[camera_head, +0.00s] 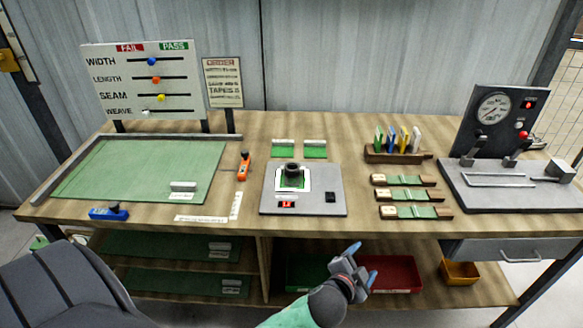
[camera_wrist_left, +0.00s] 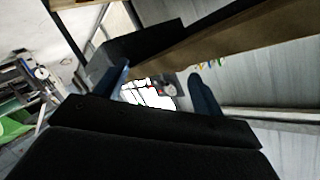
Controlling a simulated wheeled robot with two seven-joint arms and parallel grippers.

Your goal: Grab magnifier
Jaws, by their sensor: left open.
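A short black cylinder that looks like the magnifier (camera_head: 292,170) stands on a white-framed green patch on a grey device plate (camera_head: 318,200), at the middle of the bench. My left gripper (camera_head: 363,262) is open and empty, with blue fingertips. In the head view it is in front of the bench's front edge, below and to the right of the plate, apart from the magnifier. Its two fingers also show in the left wrist view (camera_wrist_left: 163,90), with bench parts tilted and small between them. I cannot make out the magnifier there. My right gripper is not in view.
The wooden bench (camera_head: 255,228) holds a green mat (camera_head: 130,170), an orange tool (camera_head: 244,167), a blue tool (camera_head: 109,213), sample strips (camera_head: 404,180), a card rack (camera_head: 390,158) and a gauge machine (camera_head: 510,185). Red (camera_head: 390,275) and yellow (camera_head: 460,272) bins are below.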

